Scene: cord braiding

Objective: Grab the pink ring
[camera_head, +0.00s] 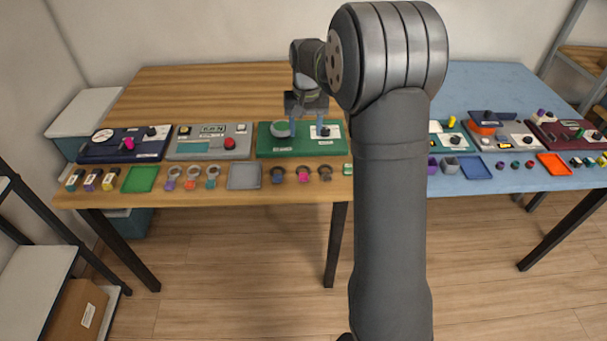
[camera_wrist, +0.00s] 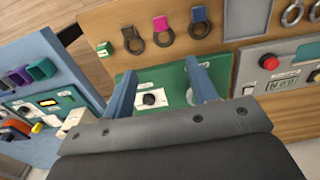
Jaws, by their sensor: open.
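The pink ring is a dark ring with a pink tab. In the head view, the pink ring (camera_head: 304,177) lies near the table's front edge, between a blue-tabbed ring (camera_head: 278,177) and a brown ring (camera_head: 325,175). In the wrist view, the pink ring (camera_wrist: 163,40) is at the top, ahead of the fingertips and apart from them. My gripper (camera_head: 307,126) is open and empty above the green panel, farther back than the ring. It also shows in the wrist view (camera_wrist: 160,66), with its two blue fingers spread.
The green panel (camera_head: 270,150) carries a knob (camera_wrist: 149,99) below my fingers. A grey panel (camera_head: 206,150) with a red button stands to its left. A grey tray (camera_head: 244,177) lies left of the rings. The blue table (camera_head: 483,85) stands on the right.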

